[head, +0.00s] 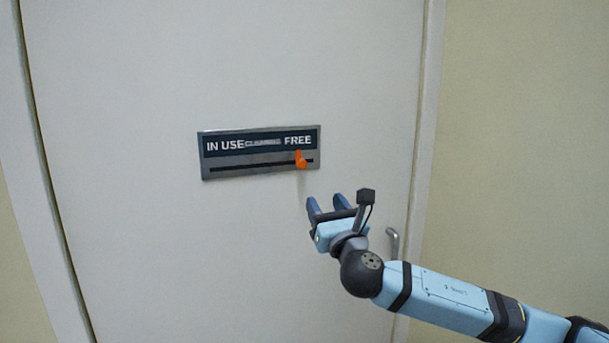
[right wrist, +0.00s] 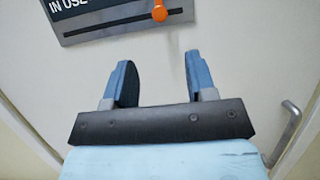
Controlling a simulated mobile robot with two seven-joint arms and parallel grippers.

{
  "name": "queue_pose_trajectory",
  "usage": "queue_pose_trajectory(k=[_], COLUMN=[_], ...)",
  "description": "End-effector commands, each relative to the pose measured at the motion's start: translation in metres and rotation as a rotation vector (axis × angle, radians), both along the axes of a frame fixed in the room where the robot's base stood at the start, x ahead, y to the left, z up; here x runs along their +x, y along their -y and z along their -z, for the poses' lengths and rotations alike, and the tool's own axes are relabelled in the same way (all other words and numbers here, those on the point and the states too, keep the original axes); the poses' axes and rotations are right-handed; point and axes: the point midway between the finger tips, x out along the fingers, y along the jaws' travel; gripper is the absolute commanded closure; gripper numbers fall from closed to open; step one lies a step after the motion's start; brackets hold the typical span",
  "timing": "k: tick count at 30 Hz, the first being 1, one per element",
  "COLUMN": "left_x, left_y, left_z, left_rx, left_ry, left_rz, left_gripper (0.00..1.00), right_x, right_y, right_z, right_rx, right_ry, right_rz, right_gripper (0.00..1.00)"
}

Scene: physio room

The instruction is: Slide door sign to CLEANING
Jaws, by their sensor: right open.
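The door sign (head: 222,172) is a grey metal plate on the white door, with a dark strip reading IN USE, CLEANING and FREE from left to right. An orange slider knob (head: 301,161) stands in the slot under FREE, at the right part of the slot. The sign's lower part (right wrist: 88,31) and the orange knob (right wrist: 159,11) show at the top of the right wrist view. My right gripper (head: 328,204) is open and empty, below and a little right of the knob, apart from it. Its two fingers (right wrist: 157,72) point up toward the sign. My left gripper is not in view.
The white door (head: 140,250) is flat and clear around the sign. A grey door handle (head: 393,243) is at the right edge, close behind my right arm; it also shows in the right wrist view (right wrist: 287,130). The door frame (head: 425,130) and a beige wall (head: 520,130) lie to the right.

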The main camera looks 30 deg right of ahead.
Motion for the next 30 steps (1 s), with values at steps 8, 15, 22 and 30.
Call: queue_pose_trajectory(k=[8,15,22,30], left_x=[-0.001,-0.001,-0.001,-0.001], left_y=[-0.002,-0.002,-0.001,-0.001], left_z=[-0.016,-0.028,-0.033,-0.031], left_rx=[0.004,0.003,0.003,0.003], left_ry=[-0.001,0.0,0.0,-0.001], left_rz=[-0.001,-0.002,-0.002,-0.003], left_gripper=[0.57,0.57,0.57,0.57], right_x=[0.045,0.09,0.114,0.119], right_y=[0.011,0.021,0.027,0.028], right_z=[-0.023,-0.041,-0.049,-0.05], right_rx=[0.005,0.005,0.006,0.006], right_ry=[0.0,-0.001,-0.002,-0.003], right_rz=[0.0,-0.001,-0.002,-0.003], right_gripper=[0.49,0.49,0.49,0.49])
